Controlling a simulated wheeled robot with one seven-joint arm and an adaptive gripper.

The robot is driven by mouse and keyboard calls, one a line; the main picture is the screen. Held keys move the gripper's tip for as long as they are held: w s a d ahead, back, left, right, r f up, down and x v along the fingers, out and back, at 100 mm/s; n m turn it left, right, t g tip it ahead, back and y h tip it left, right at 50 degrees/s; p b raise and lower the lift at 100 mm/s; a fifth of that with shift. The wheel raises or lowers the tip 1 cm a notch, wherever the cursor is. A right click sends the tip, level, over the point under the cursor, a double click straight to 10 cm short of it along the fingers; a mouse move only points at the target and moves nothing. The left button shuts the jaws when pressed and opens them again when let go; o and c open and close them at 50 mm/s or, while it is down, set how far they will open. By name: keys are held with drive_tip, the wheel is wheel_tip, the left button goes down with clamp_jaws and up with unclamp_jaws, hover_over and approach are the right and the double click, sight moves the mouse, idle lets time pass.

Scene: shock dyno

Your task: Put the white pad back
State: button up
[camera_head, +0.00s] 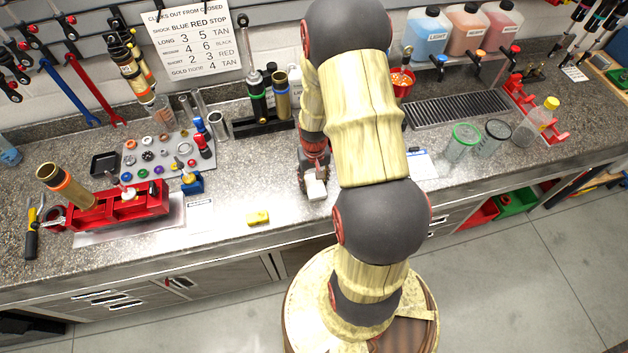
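A small white block-like thing (316,190), which looks like the white pad, shows at the front of the grey stone counter. My gripper (313,180) points down right at it, and the two overlap in the picture. The fingers are small and partly hidden by my arm, so I cannot tell whether they are closed on it or whether it is lifted off the counter. A flat white sheet with a blue top edge (421,164) lies on the counter to the right of my arm.
A yellow block (258,217) lies near the counter's front edge. A red vise (120,206) stands at left, with a tray of small colored parts (160,155) behind it. Clear jars (463,141) stand at right, before a drain grate (455,109).

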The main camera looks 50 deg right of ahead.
sight(313, 182)
drive_tip(key=o, duration=0.4)
drive_tip(key=shift+c, duration=0.2)
drive_tip(key=shift+r, duration=0.1)
drive_tip(key=w+a+r+n+t, duration=0.1)
drive_tip(key=a+r, duration=0.2)
drive_tip(key=r, duration=0.7)
drive_tip(key=w+a+r, duration=0.1)
drive_tip(key=a+r, duration=0.1)
drive_tip(key=r, duration=0.9)
drive_tip(key=s+a+r+n+t, duration=0.2)
drive_tip(key=s+a+r, duration=0.3)
drive_tip(key=a+r, duration=0.4)
drive_tip(key=s+a+r+n+t, duration=0.2)
drive_tip(key=s+a+r, duration=0.3)
drive_tip(key=a+r, duration=0.4)
drive_tip(key=shift+s+a+r+n+t, duration=0.2)
drive_tip(key=shift+s+n+t, duration=0.1)
drive_tip(key=shift+n, duration=0.3)
drive_tip(key=shift+f, duration=0.15)
